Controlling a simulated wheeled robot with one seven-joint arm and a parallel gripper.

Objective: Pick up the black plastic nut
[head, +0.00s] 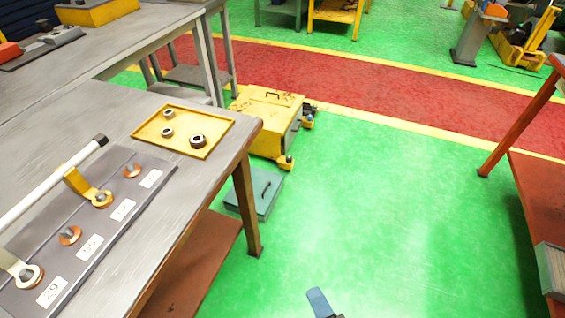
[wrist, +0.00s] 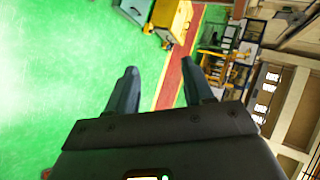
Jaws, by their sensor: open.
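A yellow tray (head: 178,110) lies on the grey workbench near its far right corner. The darkest and largest, the black plastic nut (head: 198,145), is at the tray's right side. The tray is not seen in the wrist view.
A grey board (head: 95,215) with copper-coloured rings, number labels and a white bar lies on the bench left of the tray. A yellow wheeled cart (head: 265,115) and grey-blue box (head: 262,196) stand beyond the bench. Green floor to the right is open.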

